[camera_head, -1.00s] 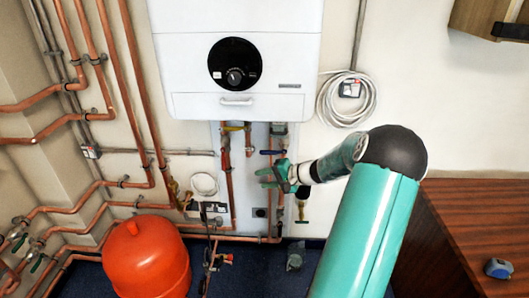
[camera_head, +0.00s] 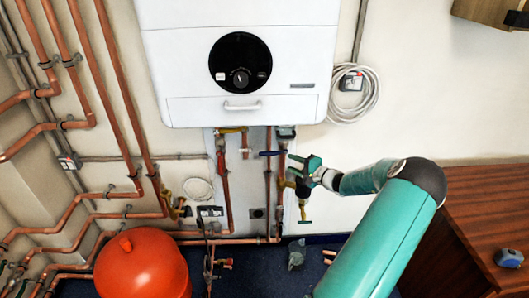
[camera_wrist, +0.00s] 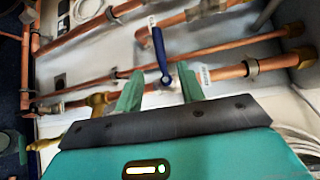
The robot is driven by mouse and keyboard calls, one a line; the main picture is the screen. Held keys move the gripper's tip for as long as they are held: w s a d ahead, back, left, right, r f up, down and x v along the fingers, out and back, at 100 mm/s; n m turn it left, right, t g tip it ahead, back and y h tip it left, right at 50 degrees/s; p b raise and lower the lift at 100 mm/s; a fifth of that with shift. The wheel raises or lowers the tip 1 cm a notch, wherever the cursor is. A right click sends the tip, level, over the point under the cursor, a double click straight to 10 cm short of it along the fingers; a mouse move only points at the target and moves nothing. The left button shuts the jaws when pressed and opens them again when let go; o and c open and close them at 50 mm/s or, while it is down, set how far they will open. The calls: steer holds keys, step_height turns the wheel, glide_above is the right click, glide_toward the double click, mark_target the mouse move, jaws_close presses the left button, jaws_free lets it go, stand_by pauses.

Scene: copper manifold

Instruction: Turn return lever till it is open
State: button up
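A blue lever (camera_head: 269,153), which I take for the return lever, sits on a copper pipe under the white boiler and points left, across the pipe. In the wrist view the blue lever (camera_wrist: 160,52) runs up from its pivot, between and just beyond my fingers. White tags beside it are too blurred to read. My gripper (camera_wrist: 159,73) is open, its two green fingers spread on either side of the lever's pivot end. I cannot tell whether either finger touches it. In the head view my gripper (camera_head: 290,171) is just right of and below the lever.
The white boiler (camera_head: 238,55) hangs directly above. An orange tank (camera_head: 142,265) stands at lower left. A brown wooden cabinet (camera_head: 475,215) is at right. Coiled white cable (camera_head: 354,95) hangs on the wall.

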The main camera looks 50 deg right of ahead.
mark_target(268, 154)
steer(key=w, duration=0.4)
steer(key=w+f, duration=0.1)
steer(key=w, duration=0.8)
steer(key=shift+w+d+f, duration=0.15)
steer(key=shift+d+f, duration=0.15)
steer(key=shift+f, duration=0.1)
jaws_close()
